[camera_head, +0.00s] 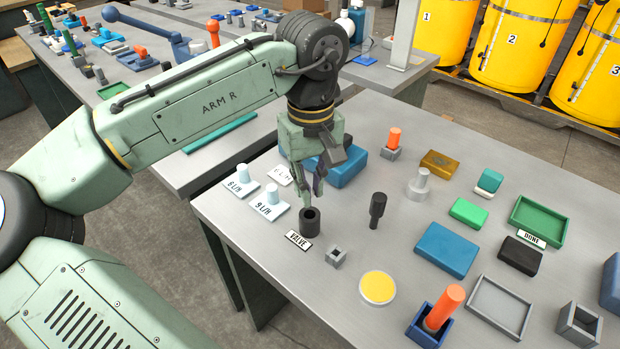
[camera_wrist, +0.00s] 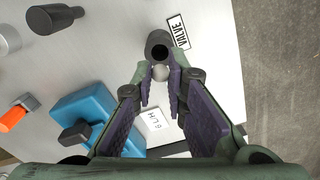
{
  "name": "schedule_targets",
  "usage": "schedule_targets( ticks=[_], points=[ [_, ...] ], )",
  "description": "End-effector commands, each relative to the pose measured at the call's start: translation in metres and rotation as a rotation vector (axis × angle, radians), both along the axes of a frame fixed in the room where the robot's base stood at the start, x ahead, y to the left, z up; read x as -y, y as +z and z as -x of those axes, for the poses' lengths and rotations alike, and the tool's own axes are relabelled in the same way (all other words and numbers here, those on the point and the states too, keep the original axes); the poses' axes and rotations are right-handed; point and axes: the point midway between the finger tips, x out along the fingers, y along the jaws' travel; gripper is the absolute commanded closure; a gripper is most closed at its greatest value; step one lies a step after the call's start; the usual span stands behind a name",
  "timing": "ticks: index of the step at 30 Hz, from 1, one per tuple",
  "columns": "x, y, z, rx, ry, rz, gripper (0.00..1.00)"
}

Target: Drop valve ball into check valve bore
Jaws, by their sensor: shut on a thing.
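The check valve is a short black cylinder (camera_head: 309,222) with an open round bore on top, standing behind the white VALVE label (camera_head: 298,241). It also shows in the wrist view (camera_wrist: 157,42), at the far end of the fingers. My gripper (camera_head: 311,197) points down, with its fingertips close above and behind the valve. In the wrist view my gripper (camera_wrist: 161,78) is shut on a small pale valve ball (camera_wrist: 160,72), held between the fingertips beside the bore's near edge. In the head view the ball cannot be made out.
A blue block (camera_head: 345,164) lies behind my gripper.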

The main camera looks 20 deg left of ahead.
Motion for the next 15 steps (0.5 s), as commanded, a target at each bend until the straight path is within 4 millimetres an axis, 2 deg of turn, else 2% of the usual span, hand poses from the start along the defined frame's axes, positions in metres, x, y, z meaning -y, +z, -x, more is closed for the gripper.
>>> schedule_targets(
  ticks=[6,15],
  points=[
    [0.0,-0.018,0.0,0.001,-0.002,0.001,0.98],
    [0.0,-0.033,0.0,0.001,-0.001,0.001,0.98]
  ],
)
